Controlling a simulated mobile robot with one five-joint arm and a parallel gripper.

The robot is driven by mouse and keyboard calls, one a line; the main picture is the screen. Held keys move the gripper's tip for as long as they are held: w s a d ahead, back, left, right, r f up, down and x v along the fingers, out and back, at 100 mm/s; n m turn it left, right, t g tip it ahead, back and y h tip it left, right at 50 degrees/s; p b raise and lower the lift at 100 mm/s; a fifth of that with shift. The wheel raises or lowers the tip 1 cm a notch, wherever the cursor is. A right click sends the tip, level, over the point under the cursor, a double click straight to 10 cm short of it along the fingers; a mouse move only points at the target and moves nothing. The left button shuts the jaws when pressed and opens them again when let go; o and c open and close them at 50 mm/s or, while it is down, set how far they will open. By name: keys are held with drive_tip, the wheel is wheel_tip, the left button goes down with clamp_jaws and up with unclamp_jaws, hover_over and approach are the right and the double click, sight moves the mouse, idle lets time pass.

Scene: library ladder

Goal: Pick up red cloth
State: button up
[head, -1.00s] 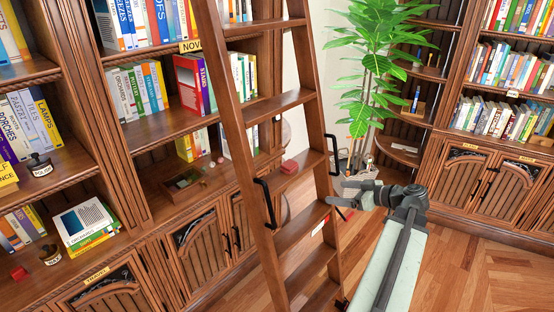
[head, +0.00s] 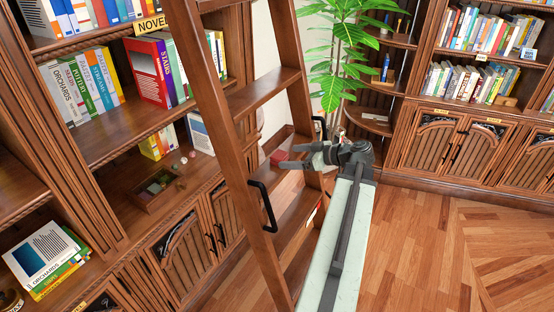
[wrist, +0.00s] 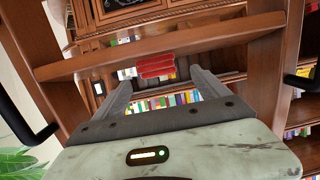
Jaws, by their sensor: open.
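The red cloth (head: 281,157), a small folded bundle, lies on a step of the wooden ladder (head: 262,97) in the head view. In the wrist view the red cloth (wrist: 156,66) sits at the edge of the step, straight ahead between the fingers. My gripper (head: 283,157) is open and points left at the cloth. In the wrist view my gripper (wrist: 160,80) has its two fingers apart with nothing held between them. I cannot tell whether a fingertip touches the cloth.
The ladder's side rails flank the step, with black handles (head: 263,205) on them. Bookshelves (head: 130,140) stand behind the ladder, with a small tray (head: 158,188) on a shelf. A leafy plant (head: 345,50) stands behind my arm. The floor (head: 430,230) at right is clear.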

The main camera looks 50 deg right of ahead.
sight(284, 156)
drive_tip(key=b+x, duration=0.1)
drive_tip(key=x, duration=0.4)
drive_tip(key=shift+w+b, duration=0.2)
drive_tip(key=shift+b, duration=0.15)
drive_tip(key=shift+s+d, duration=0.1)
drive_tip(key=c, duration=1.5)
